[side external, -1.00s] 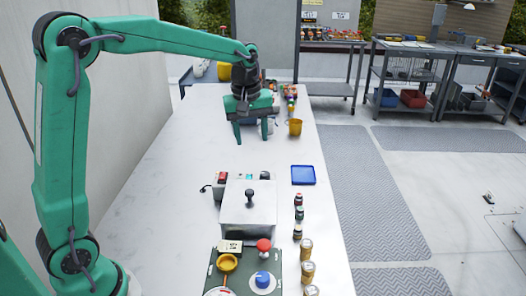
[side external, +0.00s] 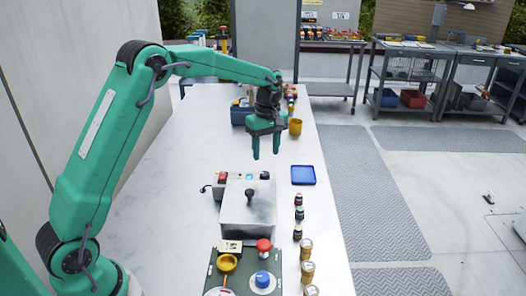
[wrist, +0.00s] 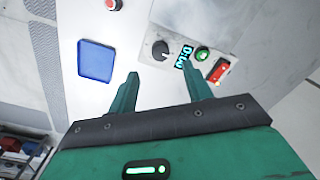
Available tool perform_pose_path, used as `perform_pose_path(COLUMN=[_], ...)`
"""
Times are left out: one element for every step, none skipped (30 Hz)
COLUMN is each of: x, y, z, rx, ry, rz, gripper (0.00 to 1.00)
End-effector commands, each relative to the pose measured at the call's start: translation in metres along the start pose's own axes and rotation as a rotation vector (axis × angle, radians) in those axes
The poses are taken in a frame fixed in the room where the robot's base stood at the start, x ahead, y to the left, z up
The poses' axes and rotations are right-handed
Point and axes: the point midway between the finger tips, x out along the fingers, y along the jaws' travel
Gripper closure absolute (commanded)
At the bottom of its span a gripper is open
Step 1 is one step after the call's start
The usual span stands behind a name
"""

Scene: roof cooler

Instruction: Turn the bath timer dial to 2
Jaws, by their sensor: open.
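The bath (side external: 247,207) is a metal box with a black-knobbed lid, standing in the middle of the white bench. Its timer dial (wrist: 160,50) is a round black knob in the wrist view, beside a lit display (wrist: 184,57). The dial's numbers and setting are too small to read. My gripper (side external: 266,154) is open and empty above the bench, just beyond the bath's control end in the side view. In the wrist view my gripper (wrist: 161,76) has its fingertips either side of the dial's line, apart from it.
A green button (wrist: 202,54) and a red switch (wrist: 218,71) sit beside the display. A blue tray (side external: 303,175) lies right of the bath, with small bottles (side external: 298,215) nearer. A yellow cup (side external: 295,127) stands beyond my gripper. The bench left of the bath is clear.

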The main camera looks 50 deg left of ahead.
Motion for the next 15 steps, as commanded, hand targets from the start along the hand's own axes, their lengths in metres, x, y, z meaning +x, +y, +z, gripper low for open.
perform_pose_path(x=[0.004,0.006,0.009,0.012,0.015,0.020,0.023,0.027,0.032,0.035,0.039,0.044,0.048,0.051,0.056], y=[0.000,0.000,0.000,0.000,-0.001,-0.001,-0.001,-0.001,-0.001,-0.001,-0.001,-0.001,-0.001,-0.001,-0.001], z=[0.000,0.000,0.000,0.000,0.000,0.000,0.000,0.000,0.000,0.000,0.000,0.000,0.000,0.000,0.000], rx=[0.000,0.001,0.001,0.001,0.001,0.001,0.001,0.001,0.001,0.001,0.001,0.001,0.001,0.001,0.001], ry=[0.000,0.000,0.000,-0.001,-0.001,-0.001,-0.001,-0.001,-0.001,-0.001,-0.001,-0.001,-0.001,-0.001,-0.001], rz=[-0.001,-0.001,-0.001,-0.002,-0.003,-0.003,-0.003,-0.004,-0.002,-0.002,-0.003,-0.003,-0.003,-0.003,-0.003], gripper=[0.50,0.50,0.50,0.50,0.50,0.50,0.50,0.50,0.50,0.50,0.50,0.50,0.50,0.50,0.50])
